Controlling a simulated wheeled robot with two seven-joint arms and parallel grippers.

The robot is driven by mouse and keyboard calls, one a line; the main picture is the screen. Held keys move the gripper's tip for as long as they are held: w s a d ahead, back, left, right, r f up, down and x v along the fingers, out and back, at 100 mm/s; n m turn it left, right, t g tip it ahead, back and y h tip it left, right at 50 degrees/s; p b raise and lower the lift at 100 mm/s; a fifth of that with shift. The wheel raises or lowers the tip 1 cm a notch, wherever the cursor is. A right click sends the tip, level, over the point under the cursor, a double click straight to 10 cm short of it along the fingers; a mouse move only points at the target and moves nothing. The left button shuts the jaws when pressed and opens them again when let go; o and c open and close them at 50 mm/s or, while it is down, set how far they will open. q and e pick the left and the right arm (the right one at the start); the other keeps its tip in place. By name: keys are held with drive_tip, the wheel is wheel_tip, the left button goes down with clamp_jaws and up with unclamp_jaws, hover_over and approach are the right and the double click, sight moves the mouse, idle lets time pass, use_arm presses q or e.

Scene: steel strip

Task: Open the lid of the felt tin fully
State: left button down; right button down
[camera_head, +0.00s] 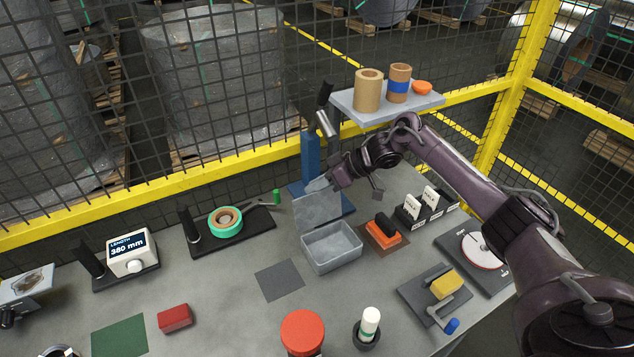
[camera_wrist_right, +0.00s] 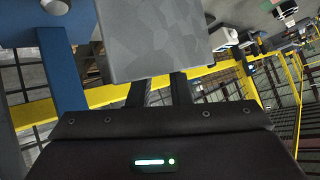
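The felt tin (camera_head: 331,258) is a grey open-topped box at the middle of the bench. Its lid (camera_head: 317,208) stands raised at the tin's far side, well up from the rim. My right gripper (camera_head: 340,180) is at the lid's upper edge, above and behind the tin. In the right wrist view the lid (camera_wrist_right: 155,40) is a broad grey plate covering the ends of my two fingers. The fingers appear behind the plate, with a gap between their visible parts; whether the tips meet or touch the lid is hidden. My left gripper is out of view.
A blue stand (camera_head: 309,155) rises just behind the lid, with a shelf (camera_head: 420,106) of rolls to its right. An orange-and-black block (camera_head: 383,231) sits right of the tin. A dark square (camera_head: 279,281) lies to the left. Yellow-framed mesh fencing (camera_head: 130,197) borders the bench.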

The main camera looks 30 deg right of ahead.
drive_tip(key=c, duration=2.2)
unclamp_jaws()
drive_tip(key=shift+w+d+f, duration=0.2)
drive_tip(key=shift+w+f, duration=0.1)
drive_tip(key=shift+f, duration=0.15)
drive_tip(key=c, duration=1.9)
unclamp_jaws()
drive_tip(key=shift+w+f, duration=0.15)
drive_tip(key=shift+f, duration=0.1)
drive_tip(key=shift+o, duration=1.3)
drive_tip(key=shift+f, duration=0.15)
drive_tip(key=shift+o, duration=1)
drive_tip(key=shift+s+d, duration=0.1)
drive_tip(key=shift+s, duration=0.15)
drive_tip(key=shift+o, duration=0.4)
drive_tip(key=shift+s, duration=0.3)
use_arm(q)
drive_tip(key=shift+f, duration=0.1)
use_arm(e)
drive_tip(key=shift+w, duration=0.1)
drive_tip(key=shift+a, duration=0.2)
